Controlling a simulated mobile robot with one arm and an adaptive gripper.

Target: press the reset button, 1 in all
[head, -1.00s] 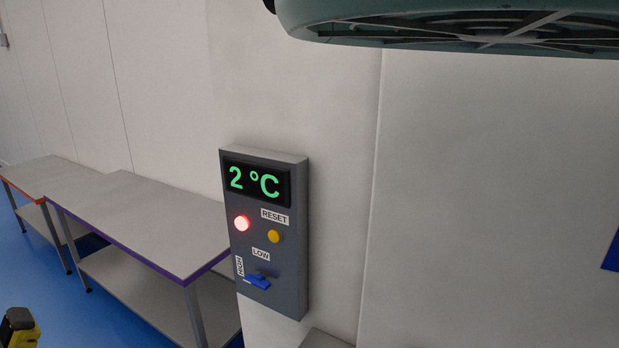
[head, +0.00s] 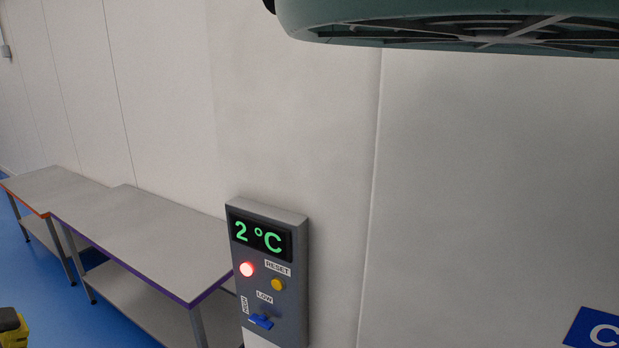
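The reset button is a small round yellow button (head: 277,285) on a grey control box (head: 290,318) mounted on the wall, in the lower middle of the head view. A label reading RESET (head: 277,269) sits just above it. A red lamp (head: 247,269) glows to its left. A green display (head: 259,236) at the top of the box reads 2 °C. A blue lever switch (head: 261,321) sits below, near labels HIGH and LOW. My gripper is not in view.
Grey-topped tables (head: 145,240) with lower shelves stand along the wall at left. A large round grille unit (head: 460,25) hangs overhead at upper right. A blue sign (head: 590,330) is at lower right. A yellow and black object (head: 12,328) shows at lower left.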

